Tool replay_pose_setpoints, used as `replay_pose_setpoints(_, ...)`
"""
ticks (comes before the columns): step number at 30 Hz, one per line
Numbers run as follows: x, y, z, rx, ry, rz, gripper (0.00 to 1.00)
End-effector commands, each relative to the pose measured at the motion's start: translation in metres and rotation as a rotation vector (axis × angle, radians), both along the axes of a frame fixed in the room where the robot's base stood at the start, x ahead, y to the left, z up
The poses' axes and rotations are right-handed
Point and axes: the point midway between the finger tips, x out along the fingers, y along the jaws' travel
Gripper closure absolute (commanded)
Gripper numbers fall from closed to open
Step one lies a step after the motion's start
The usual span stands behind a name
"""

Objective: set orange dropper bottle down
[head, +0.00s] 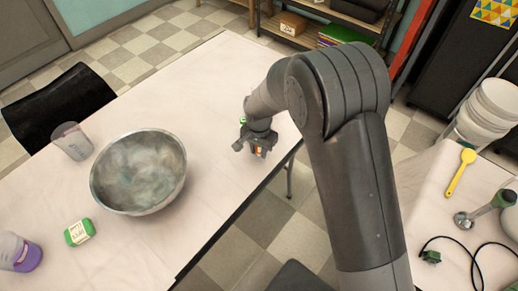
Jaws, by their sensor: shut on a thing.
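My gripper (257,147) is at the right edge of the long white table (215,80). It points down and is shut on the orange dropper bottle (258,151). Only a small orange and dark part of the bottle shows between the fingers; the rest is hidden by the gripper. I cannot tell whether the bottle's base touches the table top or hangs slightly above it.
A big metal bowl (138,172) stands on the table left of my gripper. Near it are a clear cup (72,141), a green-wrapped block (79,232) and a container with purple liquid (20,252). The table's far part is clear. A second table (440,215) is at right.

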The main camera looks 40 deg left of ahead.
Motion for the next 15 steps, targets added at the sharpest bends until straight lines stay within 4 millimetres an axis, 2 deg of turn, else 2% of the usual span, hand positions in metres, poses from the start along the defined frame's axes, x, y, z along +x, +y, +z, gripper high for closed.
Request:
replay_pose_setpoints(9, 0.0001, -0.0001, -0.0026, 0.000, 0.000, 0.000, 0.96)
replay_pose_setpoints(10, 0.0002, 0.0000, -0.0020, 0.001, 0.000, 0.000, 0.72)
replay_pose_setpoints(15, 0.0002, 0.0000, -0.0018, 0.001, 0.000, 0.000, 0.58)
